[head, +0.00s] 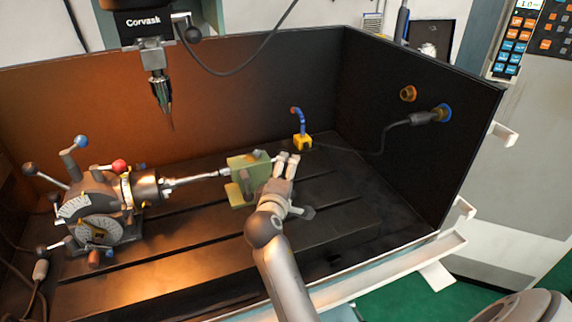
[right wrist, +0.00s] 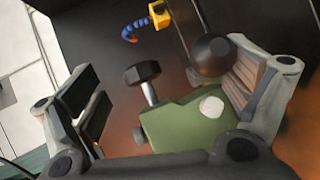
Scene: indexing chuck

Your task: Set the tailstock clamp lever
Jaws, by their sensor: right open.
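The green tailstock (head: 240,193) stands on the slotted bed in the head view, at the right end of the workpiece. My right gripper (head: 286,161) is at its right side, open. In the right wrist view the green body (right wrist: 185,126) is below and between the spread fingers of my right gripper (right wrist: 172,97). A lever with a dark faceted head (right wrist: 143,75) and a thin metal stem rises between the fingers. A black ball knob (right wrist: 211,57) is close to the right finger; contact cannot be told. Which of these is the clamp lever is unclear. My left gripper is out of view.
The indexing chuck (head: 95,205) with several ball-ended levers is at the left, gripping a rod (head: 195,179). The spindle tool (head: 162,90) hangs above. A blue hose on a yellow block (head: 302,141) stands behind my gripper. Dark walls enclose the bed; its front right is clear.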

